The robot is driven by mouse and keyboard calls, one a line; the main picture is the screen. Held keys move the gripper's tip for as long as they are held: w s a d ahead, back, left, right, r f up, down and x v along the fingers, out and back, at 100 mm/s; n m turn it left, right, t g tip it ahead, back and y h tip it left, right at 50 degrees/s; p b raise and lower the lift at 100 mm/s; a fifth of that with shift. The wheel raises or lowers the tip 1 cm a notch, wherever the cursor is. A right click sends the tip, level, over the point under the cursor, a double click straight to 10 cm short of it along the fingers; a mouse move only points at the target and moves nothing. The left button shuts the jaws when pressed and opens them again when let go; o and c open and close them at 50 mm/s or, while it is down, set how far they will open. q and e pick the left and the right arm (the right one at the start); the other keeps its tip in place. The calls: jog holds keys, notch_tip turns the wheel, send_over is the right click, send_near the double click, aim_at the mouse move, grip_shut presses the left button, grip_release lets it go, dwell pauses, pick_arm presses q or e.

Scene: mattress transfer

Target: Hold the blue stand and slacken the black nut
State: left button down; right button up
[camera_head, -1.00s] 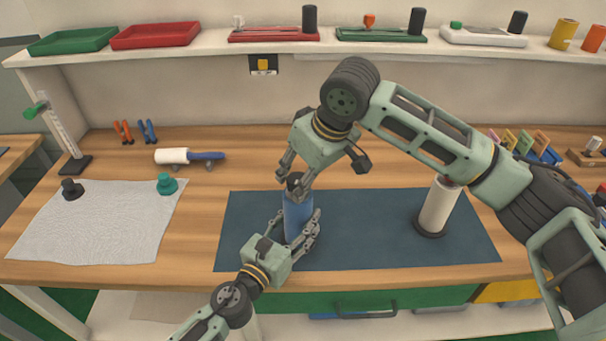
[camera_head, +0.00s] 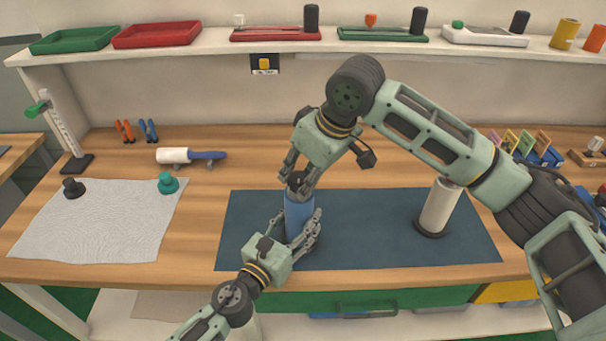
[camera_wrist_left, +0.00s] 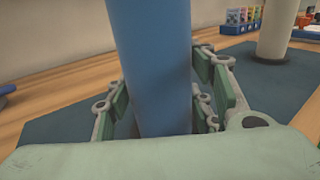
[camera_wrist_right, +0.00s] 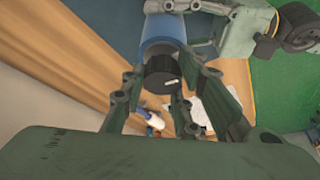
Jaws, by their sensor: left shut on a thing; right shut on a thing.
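The blue stand (camera_head: 298,212) is upright on the dark blue mat (camera_head: 365,250), and it also fills the middle of the left wrist view (camera_wrist_left: 155,60). My left gripper (camera_head: 304,236) is shut around the stand's lower body, with fingers on both sides. The black nut (camera_wrist_right: 162,73) sits on top of the stand and carries a small white mark in the right wrist view. My right gripper (camera_head: 298,182) comes from above and is shut on the nut, which its fingers partly hide in the head view.
A white stand (camera_head: 440,204) with a dark base is to the right on the mat. At left a grey cloth (camera_head: 95,225) holds a black nut (camera_head: 72,187) and a green nut (camera_head: 168,183). A white roller with a blue handle (camera_head: 190,156) lies behind them.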

pick_arm(q)
jog(key=shift+r, duration=0.2)
pick_arm(e)
jog(key=o, duration=0.9)
jog(key=shift+w+d, duration=0.35)
jog(key=shift+o, duration=0.4)
jog(key=shift+s+a, duration=0.15)
jog(key=shift+r, duration=0.1)
jog(key=v, duration=1.1)
jog(key=shift+r, duration=0.4)
pick_arm(q)
jog(key=c, duration=0.7)
grip_release()
jog(key=shift+c, duration=0.2)
jog(key=shift+f, duration=0.1)
pick_arm(e)
jog(key=shift+s, duration=0.1)
